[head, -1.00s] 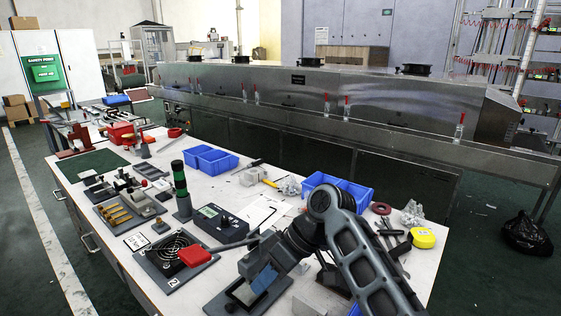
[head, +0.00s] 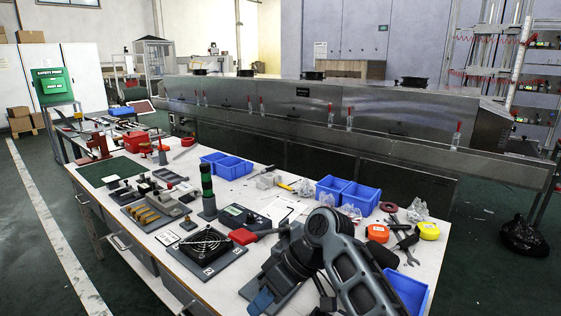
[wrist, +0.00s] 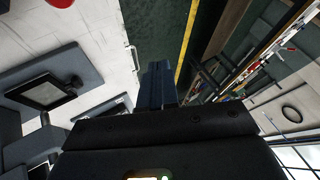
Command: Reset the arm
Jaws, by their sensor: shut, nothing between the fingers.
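My arm (head: 345,262) reaches in from the lower right of the head view, bent at a large grey joint over the white workbench (head: 282,228). My gripper (head: 260,303) points down near the bench's front edge, partly hidden by the arm. In the wrist view my gripper (wrist: 155,85) shows its fingers together with nothing between them. Behind them are the green floor and a yellow line, with the bench's pale top to the left.
The long steel tunnel dryer (head: 300,105) stands behind. Open floor (head: 120,232) lies left of the bench.

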